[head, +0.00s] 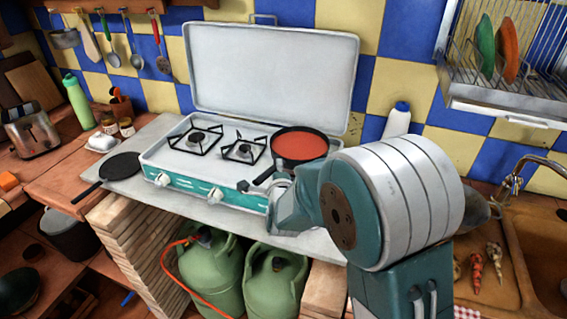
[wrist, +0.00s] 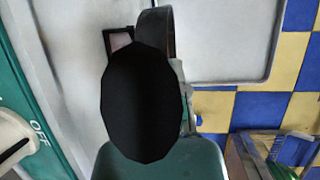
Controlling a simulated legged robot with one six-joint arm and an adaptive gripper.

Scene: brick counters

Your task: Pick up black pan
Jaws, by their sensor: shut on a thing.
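A black pan (head: 301,129) with a red-orange inside is at the right end of the camp stove, its short dark handle (head: 264,174) pointing toward the front left. My gripper (head: 268,185) is shut on this handle. In the wrist view, the rounded black handle end (wrist: 142,105) fills the middle and hides most of the fingers. The pan's dark rim (wrist: 157,22) shows behind it. I cannot tell whether the pan rests on the stove or is slightly raised. A second flat black pan (head: 120,166) lies on the counter left of the stove.
The stove's raised white lid (head: 270,65) stands behind the pan. Two bare burners (head: 196,138) are to its left. A white bottle (head: 397,120) stands behind on the right, below a dish rack (head: 505,100). Green gas bottles (head: 210,275) stand below the counter.

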